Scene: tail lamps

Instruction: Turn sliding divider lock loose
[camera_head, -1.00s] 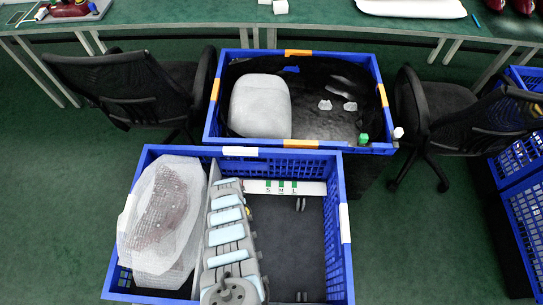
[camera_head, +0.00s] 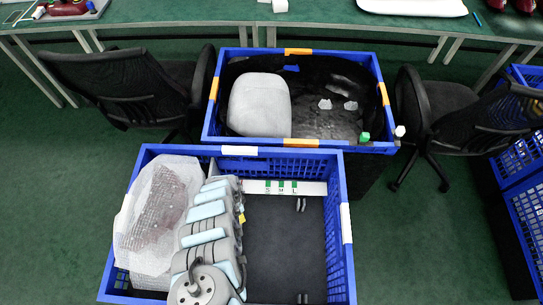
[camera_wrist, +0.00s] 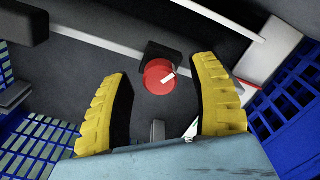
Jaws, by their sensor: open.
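The divider lock (camera_wrist: 158,78) is a round red knob with a white mark, on a black block against a grey bar in the wrist view. My open gripper (camera_wrist: 162,72) has one yellow finger on each side of the knob, with a visible gap to each. Whether the fingertips are level with the knob cannot be told. In the head view my arm hangs over the front blue crate (camera_head: 345,250) and hides the lock and most of the divider. Only a bit of yellow finger shows beside the arm.
A bubble-wrapped lamp (camera_head: 150,225) lies in the crate's left part. A white strip marked S, M, L (camera_head: 262,187) runs along its back wall, and the right part is bare.

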